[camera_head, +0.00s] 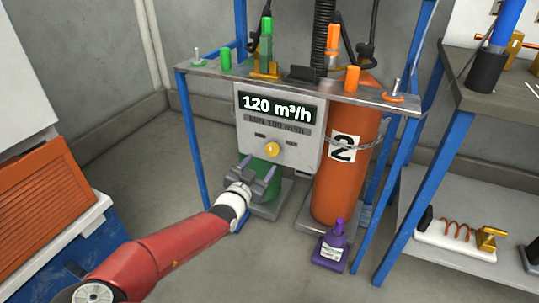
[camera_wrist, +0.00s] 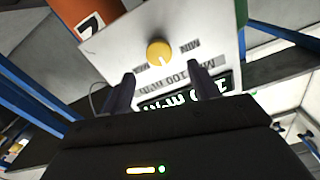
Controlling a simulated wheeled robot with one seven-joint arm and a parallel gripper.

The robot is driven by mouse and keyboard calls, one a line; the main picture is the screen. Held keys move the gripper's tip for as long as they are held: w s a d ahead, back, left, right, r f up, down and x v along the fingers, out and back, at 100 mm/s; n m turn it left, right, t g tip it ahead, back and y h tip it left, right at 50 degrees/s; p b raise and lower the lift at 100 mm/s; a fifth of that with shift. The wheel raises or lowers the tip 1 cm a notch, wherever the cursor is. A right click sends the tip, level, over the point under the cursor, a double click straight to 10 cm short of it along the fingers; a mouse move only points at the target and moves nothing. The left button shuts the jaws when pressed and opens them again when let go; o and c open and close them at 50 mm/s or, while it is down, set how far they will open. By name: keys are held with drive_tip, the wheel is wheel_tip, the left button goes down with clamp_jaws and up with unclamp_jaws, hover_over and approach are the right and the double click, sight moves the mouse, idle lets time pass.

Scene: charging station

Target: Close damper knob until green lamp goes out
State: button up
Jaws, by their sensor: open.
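The yellow round damper knob (camera_head: 272,149) sits on the lower front of a light grey panel (camera_head: 315,145). The panel's display (camera_head: 278,108) reads 120 m³/h, above a smaller line ending in 100 m³/h. My gripper (camera_head: 258,170) is open in front of the panel, a little below the knob in the head view. In the wrist view the knob (camera_wrist: 160,52) appears upside down, beyond and roughly centred between the fingertips (camera_wrist: 162,76), with nothing held.
Blue frame legs (camera_head: 193,150) flank the station. Orange pieces and toggles line the shelf (camera_head: 205,75).

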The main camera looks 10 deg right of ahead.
sight(271, 152)
drive_tip(key=x, duration=0.7)
drive_tip(key=shift+f, duration=0.1)
drive_tip(key=c, duration=1)
drive_tip(key=shift+o, duration=0.2)
drive_tip(key=shift+n+p, duration=0.35)
drive_tip(key=shift+n, duration=0.15)
drive_tip(key=shift+n+p, duration=0.3)
drive_tip(key=shift+n, duration=0.7)
drive_tip(key=o, duration=1)
drive_tip(key=shift+c, duration=0.2)
